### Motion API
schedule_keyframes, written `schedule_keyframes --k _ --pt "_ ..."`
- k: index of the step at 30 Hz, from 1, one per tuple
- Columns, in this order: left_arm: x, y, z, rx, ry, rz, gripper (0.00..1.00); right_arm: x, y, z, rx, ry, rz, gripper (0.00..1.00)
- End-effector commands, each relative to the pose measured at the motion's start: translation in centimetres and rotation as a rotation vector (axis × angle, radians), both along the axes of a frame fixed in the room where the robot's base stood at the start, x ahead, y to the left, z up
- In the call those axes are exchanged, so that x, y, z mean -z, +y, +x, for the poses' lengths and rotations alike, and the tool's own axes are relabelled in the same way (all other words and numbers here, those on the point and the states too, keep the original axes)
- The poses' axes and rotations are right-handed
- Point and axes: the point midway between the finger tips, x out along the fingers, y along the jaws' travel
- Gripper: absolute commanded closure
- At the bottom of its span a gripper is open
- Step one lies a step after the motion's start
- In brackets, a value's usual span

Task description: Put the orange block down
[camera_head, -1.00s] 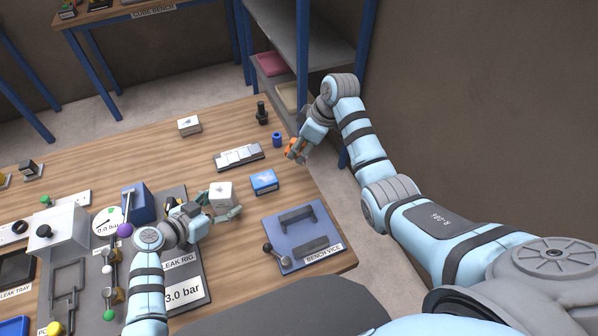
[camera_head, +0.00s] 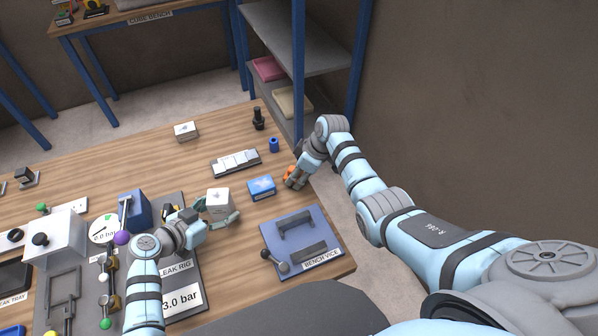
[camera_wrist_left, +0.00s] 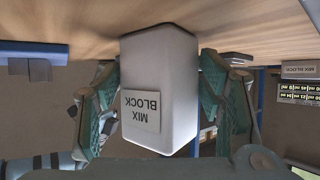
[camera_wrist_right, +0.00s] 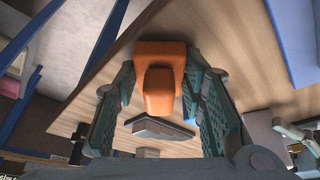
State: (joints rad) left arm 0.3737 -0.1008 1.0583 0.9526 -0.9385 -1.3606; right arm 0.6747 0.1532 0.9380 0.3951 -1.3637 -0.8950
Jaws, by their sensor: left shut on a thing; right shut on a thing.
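The orange block (camera_head: 289,177) is at the table's right edge, right of the blue box. In the right wrist view the orange block (camera_wrist_right: 160,75) sits between the two fingers, and my right gripper (camera_head: 293,178) is shut on it. Whether its underside touches the table I cannot tell. My left gripper (camera_head: 219,213) is shut on a white block (camera_head: 217,202) at the front middle of the table. In the left wrist view the white block (camera_wrist_left: 160,80) carries an upside-down label reading MIX BLOCK.
The blue box (camera_head: 261,188) lies just left of the orange block. The blue bench vice (camera_head: 268,237) is in front, a white segmented tray (camera_head: 236,162) and a small blue cylinder (camera_head: 273,145) behind. A grey shelf rack (camera_head: 300,60) stands beyond the table's far right corner.

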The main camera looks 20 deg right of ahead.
Motion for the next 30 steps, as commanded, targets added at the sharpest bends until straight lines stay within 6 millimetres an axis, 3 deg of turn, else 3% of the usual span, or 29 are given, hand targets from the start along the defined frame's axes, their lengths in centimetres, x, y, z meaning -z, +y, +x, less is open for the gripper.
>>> schedule_keyframes --k 3,4,8,19,23,30 --pt "0.2 0.0 -0.1 0.0 0.003 0.002 0.65 0.1 0.0 0.0 0.0 0.0 0.0 1.0" --pt "0.2 0.0 -0.1 0.0 0.003 0.002 0.65 0.2 0.0 0.0 0.0 0.0 0.0 0.62" --pt "0.1 0.0 -0.1 0.0 0.002 0.002 0.65 0.1 0.0 0.0 0.0 0.0 0.0 0.43" --pt "0.1 0.0 0.0 0.0 0.002 0.001 0.65 -0.5 0.0 0.1 0.0 -0.003 0.0 0.43" --pt "0.1 0.0 0.0 0.0 0.002 0.001 0.65 -3.0 -0.6 -0.4 0.001 -0.005 -0.002 0.43" --pt "0.1 0.0 0.0 0.0 0.002 0.001 0.65 -9.5 -2.3 -2.4 0.0 -0.004 -0.003 0.43"
